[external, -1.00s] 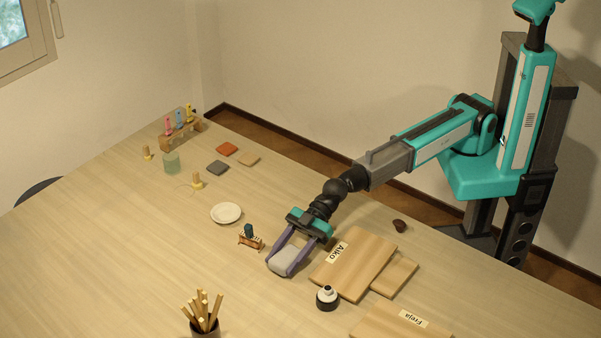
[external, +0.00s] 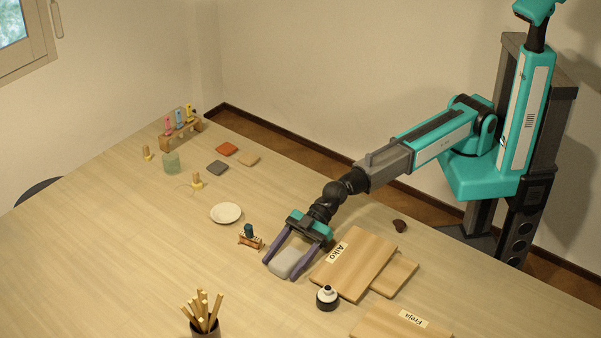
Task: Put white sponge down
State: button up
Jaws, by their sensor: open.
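The white sponge (external: 287,264) lies on the wooden table, left of the board labelled Aiko (external: 354,262). My gripper (external: 279,271) is open around it, with one purple finger on each side. A gap shows between the left finger and the sponge. Whether the right finger touches it is hard to tell.
A small wooden stand with a dark item (external: 250,237) is close to the left of my gripper. A black-and-white bottle (external: 327,298) stands to the front right. A white dish (external: 226,213) lies farther back, and a pot of sticks (external: 205,325) stands in front.

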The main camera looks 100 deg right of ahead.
jog(key=shift+r, duration=0.1)
jog(key=shift+r, duration=0.15)
jog(key=shift+s+d, duration=0.4)
jog(key=shift+b+v, duration=0.9)
jog(key=shift+v, duration=4.6)
jog(key=shift+w+r, duration=0.1)
jog(key=shift+r, duration=0.05)
